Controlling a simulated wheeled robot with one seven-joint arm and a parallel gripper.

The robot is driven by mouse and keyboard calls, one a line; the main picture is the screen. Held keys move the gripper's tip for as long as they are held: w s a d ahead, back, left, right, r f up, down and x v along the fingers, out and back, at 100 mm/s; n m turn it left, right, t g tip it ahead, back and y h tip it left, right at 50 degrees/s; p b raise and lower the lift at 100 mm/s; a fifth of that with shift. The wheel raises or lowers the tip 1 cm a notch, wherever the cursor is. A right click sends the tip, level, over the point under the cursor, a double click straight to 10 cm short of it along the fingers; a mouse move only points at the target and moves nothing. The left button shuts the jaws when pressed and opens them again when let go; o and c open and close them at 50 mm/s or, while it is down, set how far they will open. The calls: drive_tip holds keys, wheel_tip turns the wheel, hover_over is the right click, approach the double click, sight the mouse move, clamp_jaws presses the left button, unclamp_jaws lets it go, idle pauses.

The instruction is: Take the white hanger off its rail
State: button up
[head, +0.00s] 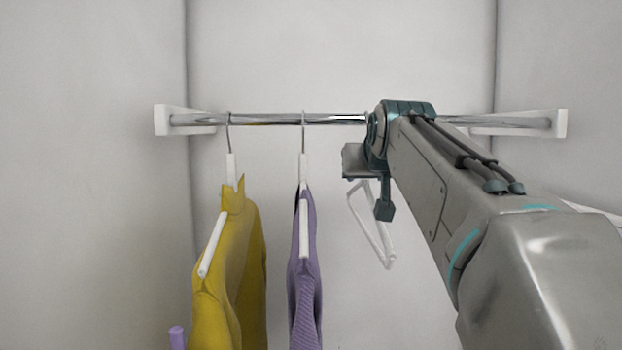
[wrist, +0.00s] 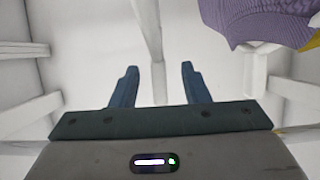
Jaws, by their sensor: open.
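An empty white hanger (head: 372,225) hangs below the rail (head: 270,119) in the head view. Its upper part and hook are hidden behind my arm and gripper. In the wrist view my gripper (wrist: 158,78) is open, its two blue fingers apart. A white bar (wrist: 149,35), which looks like part of the hanger, runs down from the top of that view to the gap between the fingers. I cannot tell whether either finger touches it. In the head view the gripper end is just under the rail, at the hanger's top.
A yellow garment (head: 235,265) and a purple garment (head: 305,270) hang on white hangers to the left. The purple one also shows in the wrist view (wrist: 262,20). White brackets (head: 161,120) hold the rail ends. The rail between garments and gripper is clear.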

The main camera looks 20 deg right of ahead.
drive_tip(key=p+x, duration=0.1)
drive_tip(key=x, duration=0.3)
drive_tip(key=shift+w+d, duration=0.1)
drive_tip(key=shift+d, duration=0.05)
clamp_jaws()
drive_tip(key=shift+r, duration=0.1)
drive_tip(key=shift+r, duration=0.15)
